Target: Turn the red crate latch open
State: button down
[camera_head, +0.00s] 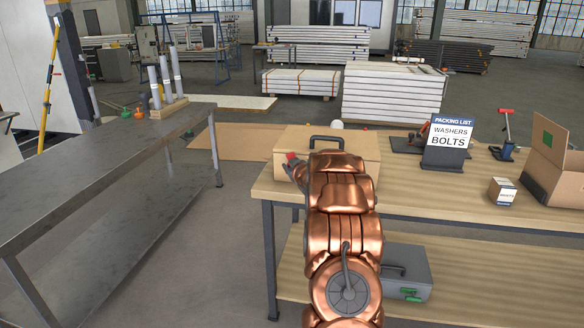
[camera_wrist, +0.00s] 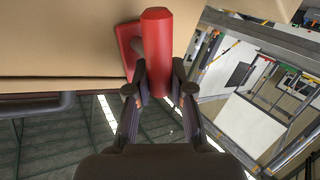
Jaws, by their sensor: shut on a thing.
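A tan crate (camera_head: 360,142) with a dark handle on top stands at the left end of the wooden workbench. Its red latch (camera_head: 291,157) shows at the crate's left side, just past my copper arm. In the wrist view the latch has a red handle bar (camera_wrist: 157,45) in front of a red base plate (camera_wrist: 127,40) on the tan crate face. My gripper (camera_wrist: 158,92) is shut on the lower end of the handle bar, one finger on each side. In the head view my arm hides most of the crate front and much of the gripper.
A packing list sign (camera_head: 448,143), a small box (camera_head: 502,191) and an open cardboard box (camera_head: 556,165) stand on the workbench (camera_head: 450,195) to the right. A grey toolbox (camera_head: 405,268) sits on its lower shelf. A metal table (camera_head: 90,180) stands at left, with free floor between.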

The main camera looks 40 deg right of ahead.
jog(key=shift+w+a+n+g, duration=0.2)
jog(key=shift+w+n+g, duration=0.1)
jog(key=shift+n+g, duration=0.55)
jog(key=shift+w+a+f+n+g+h+p, duration=0.1)
jog(key=shift+f+n+g+h+p, duration=0.15)
jog(key=shift+n+g, duration=0.3)
jog(key=shift+w+a+f+n+g+h+p, duration=0.15)
jog(key=shift+n+g+h, duration=0.1)
jog(key=shift+n+g, duration=0.25)
jog(key=shift+f+n+g+h, duration=0.5)
jog(key=shift+n+g, duration=0.4)
jog(key=shift+n, duration=0.1)
jog(key=shift+w+f+n+g+h+b, duration=0.15)
jog(key=shift+n+g+h+b, duration=0.3)
jog(key=shift+n+g, duration=0.4)
jog(key=c, duration=1)
grip_release()
